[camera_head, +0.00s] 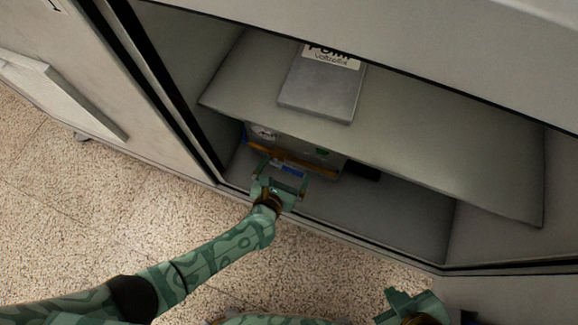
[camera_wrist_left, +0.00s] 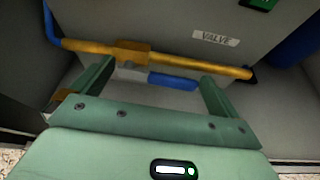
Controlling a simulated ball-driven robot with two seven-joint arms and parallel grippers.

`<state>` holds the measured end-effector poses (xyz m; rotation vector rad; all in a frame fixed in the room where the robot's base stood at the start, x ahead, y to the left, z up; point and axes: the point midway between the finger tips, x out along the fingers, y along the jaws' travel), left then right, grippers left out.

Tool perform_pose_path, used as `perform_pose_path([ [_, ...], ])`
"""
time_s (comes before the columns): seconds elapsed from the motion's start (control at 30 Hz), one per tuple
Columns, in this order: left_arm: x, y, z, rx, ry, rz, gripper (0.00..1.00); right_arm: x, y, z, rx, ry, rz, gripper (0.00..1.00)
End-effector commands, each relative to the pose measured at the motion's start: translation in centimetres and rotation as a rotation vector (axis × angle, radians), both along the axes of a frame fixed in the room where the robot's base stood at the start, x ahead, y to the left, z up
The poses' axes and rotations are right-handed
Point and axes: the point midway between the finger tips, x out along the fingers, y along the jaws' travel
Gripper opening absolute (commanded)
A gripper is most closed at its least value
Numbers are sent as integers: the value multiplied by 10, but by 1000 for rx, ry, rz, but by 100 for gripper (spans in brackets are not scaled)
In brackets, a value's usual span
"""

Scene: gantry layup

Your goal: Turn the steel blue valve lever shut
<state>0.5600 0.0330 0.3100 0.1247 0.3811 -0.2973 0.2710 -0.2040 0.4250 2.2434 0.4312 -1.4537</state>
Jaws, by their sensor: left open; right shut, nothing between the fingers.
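The steel blue valve lever (camera_wrist_left: 172,81) extends from the brass valve body (camera_wrist_left: 132,52) on a brass pipe (camera_wrist_left: 195,65). It lies roughly along the pipe, pointing right in the left wrist view. In the head view the lever (camera_head: 291,169) shows small, inside the lower cabinet space. My left gripper (camera_head: 284,172) is open at the front of the valve. Its fingers (camera_wrist_left: 155,78) stand either side of the lever, apparently not gripping it. My right gripper (camera_head: 408,302) is at the bottom edge of the head view, shut and empty, away from the valve.
A panel (camera_wrist_left: 165,22) with a "VALVE" label (camera_wrist_left: 216,38) stands behind the pipe. A shelf (camera_head: 410,145) overhangs the valve and bears a grey box (camera_head: 318,87). The lower compartment floor (camera_head: 375,215) is clear at right.

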Motion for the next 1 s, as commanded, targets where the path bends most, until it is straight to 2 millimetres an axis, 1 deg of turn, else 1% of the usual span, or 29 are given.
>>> perform_pose_path([
  [0.13,0,0,0,0,0,0,100,0,0,0,0,0,0,0],
  [0.17,0,0,0,0,0,0,92,0,0,0,0,0,0,0],
  [0.2,0,0,0,0,0,0,81,0,0,0,0,0,0,0],
  [0.27,0,0,0,0,0,0,64,0,0,0,0,0,0,0],
  [0.3,0,0,0,0,0,0,53,0,0,0,0,0,0,0],
  [0.33,0,0,0,0,0,0,49,0,0,0,0,0,0,0],
  [0.53,0,0,-1,16,-5,1,49,0,0,0,-1,1,1,0],
  [0.67,0,-1,-2,58,-18,1,49,-1,0,0,-1,2,1,0],
  [1.0,-1,-3,-12,283,-90,-1,49,-1,0,0,-3,3,1,0],
])
